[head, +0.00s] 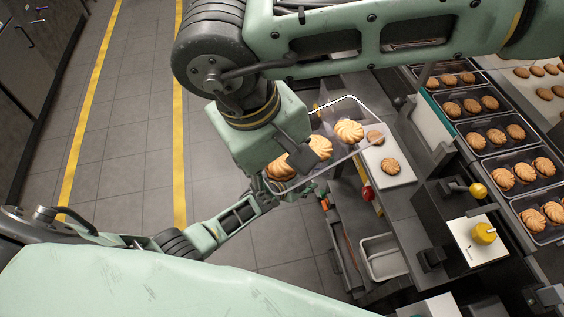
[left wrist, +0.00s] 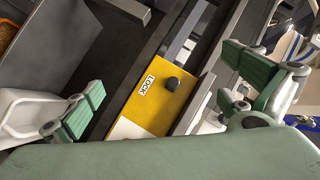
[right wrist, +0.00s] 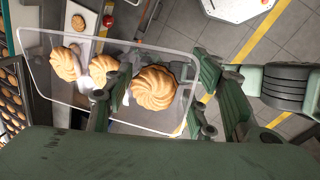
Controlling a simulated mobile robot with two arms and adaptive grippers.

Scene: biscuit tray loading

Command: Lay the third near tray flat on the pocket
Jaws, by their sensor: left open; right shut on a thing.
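My right gripper (head: 300,154) is shut on a clear tray (head: 347,151) that holds three golden swirled biscuits in a row. It holds the tray raised and tilted in the head view, over the edge of the work counter. In the right wrist view the clear tray (right wrist: 60,97) spreads out around the fingers of my right gripper (right wrist: 155,88), with its biscuits in it. My left gripper (left wrist: 165,92) is open and empty in the left wrist view, near a yellow panel. I cannot tell which place is the pocket; the arm and tray hide part of the counter.
Several filled dark trays (head: 488,150) stand in a row at the right. A white board (head: 388,178) with loose biscuits lies behind the held tray. A yellow panel (left wrist: 145,110) marked LOCK has a black knob.

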